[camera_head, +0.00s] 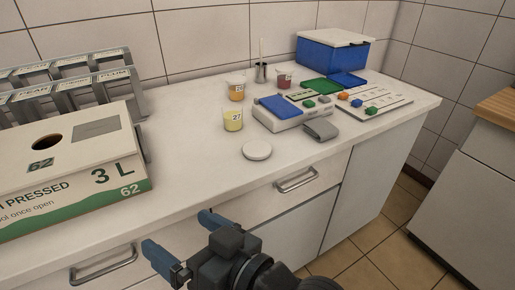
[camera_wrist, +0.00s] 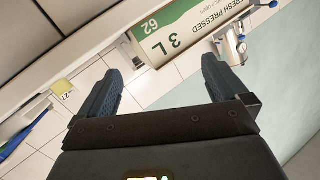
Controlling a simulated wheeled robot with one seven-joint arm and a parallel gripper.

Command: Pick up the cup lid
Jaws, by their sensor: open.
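The round white cup lid (camera_head: 257,150) lies flat on the white counter, toward its front edge, with nothing on it. My gripper (camera_head: 180,236) is open and empty, low and in front of the counter's front edge, left of and nearer than the lid. Its two dark blue fingers show in the wrist view (camera_wrist: 161,72), spread apart with nothing between them. I cannot make out the lid in the wrist view.
A large 3 L box (camera_head: 75,165) fills the counter's left. A metal tap (camera_wrist: 235,45) shows beside it in the wrist view. Drawer handles (camera_head: 296,180) project from the front.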

